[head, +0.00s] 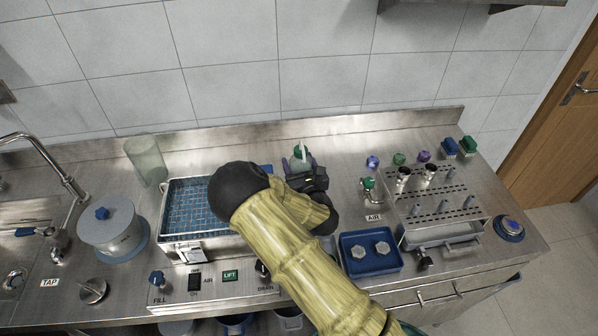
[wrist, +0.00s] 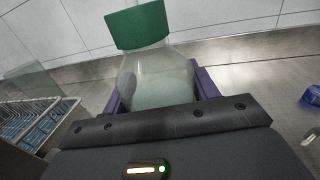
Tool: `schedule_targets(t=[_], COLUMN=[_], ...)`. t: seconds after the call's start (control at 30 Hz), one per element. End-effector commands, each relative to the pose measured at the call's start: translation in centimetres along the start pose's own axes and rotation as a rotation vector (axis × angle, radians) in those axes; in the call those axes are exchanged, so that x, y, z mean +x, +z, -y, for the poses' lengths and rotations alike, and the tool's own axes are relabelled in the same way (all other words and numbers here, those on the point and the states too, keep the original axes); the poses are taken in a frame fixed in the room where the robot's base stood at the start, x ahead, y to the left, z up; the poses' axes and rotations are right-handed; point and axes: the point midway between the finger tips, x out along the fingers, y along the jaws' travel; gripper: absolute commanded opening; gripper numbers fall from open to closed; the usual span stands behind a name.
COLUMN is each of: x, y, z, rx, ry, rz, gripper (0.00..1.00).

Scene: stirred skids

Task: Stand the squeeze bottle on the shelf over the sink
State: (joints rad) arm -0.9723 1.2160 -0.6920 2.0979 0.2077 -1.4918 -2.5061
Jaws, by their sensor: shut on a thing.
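The squeeze bottle (wrist: 157,82) is translucent with pale contents and a green cap; in the wrist view it fills the space between my purple fingers. My gripper (wrist: 158,95) is shut on its body. In the head view the bottle (head: 300,158) shows beyond my gripper (head: 301,166), near the back of the steel counter; my arm hides its lower part, and I cannot tell whether its base touches the counter. The sink (head: 22,262) is at the far left under a curved tap. A small brown edge (head: 5,94) on the wall there may belong to the shelf.
A blue-meshed wire basket (head: 190,205), a clear cylinder (head: 146,160) and a lidded grey pot (head: 110,225) stand between my gripper and the sink. A blue tray (head: 369,262) and a steel rack (head: 440,205) are to the right. A metal ledge (head: 470,4) juts from the wall, upper right.

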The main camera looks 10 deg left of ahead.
Motion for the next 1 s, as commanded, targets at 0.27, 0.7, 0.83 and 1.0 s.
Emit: schedule_targets(t=[0.27,0.7,0.83,1.0], x=[0.0,0.0,0.0,0.0], y=[-2.1,-3.8,-4.0,-4.0], z=[-0.3,0.0,0.0,0.0], rx=[-0.001,0.000,0.000,0.000], ry=[0.006,0.000,0.000,0.000], rz=[-0.001,0.002,0.000,-0.001], gripper=[0.25,0.25,0.71,0.81])
